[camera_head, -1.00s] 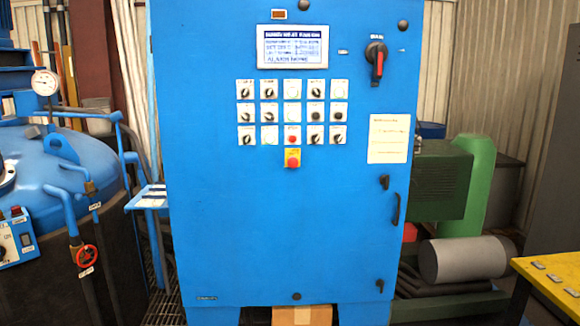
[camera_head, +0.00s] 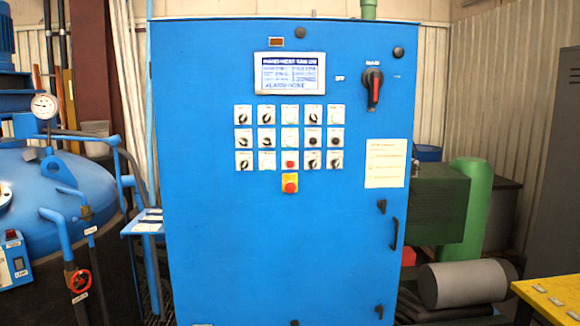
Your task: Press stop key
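A blue control cabinet (camera_head: 285,240) stands straight ahead. Its door carries several rows of knobs and buttons on white plates. A red button (camera_head: 290,166) sits in the bottom row, in the middle column; its label is too small to read. Just below it is a red mushroom button on a yellow plate (camera_head: 290,184). A lit display (camera_head: 290,73) is above the rows. A red and black rotary switch (camera_head: 372,88) is at the upper right of the door. Neither of my grippers is in view.
A blue round vessel (camera_head: 55,195) with a gauge (camera_head: 44,106), pipes and a red valve wheel (camera_head: 78,281) stands at the left. A small blue shelf (camera_head: 145,222) juts out at the cabinet's left side. Green machinery (camera_head: 470,205), a grey cylinder (camera_head: 465,284) and a yellow table (camera_head: 550,293) are at the right.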

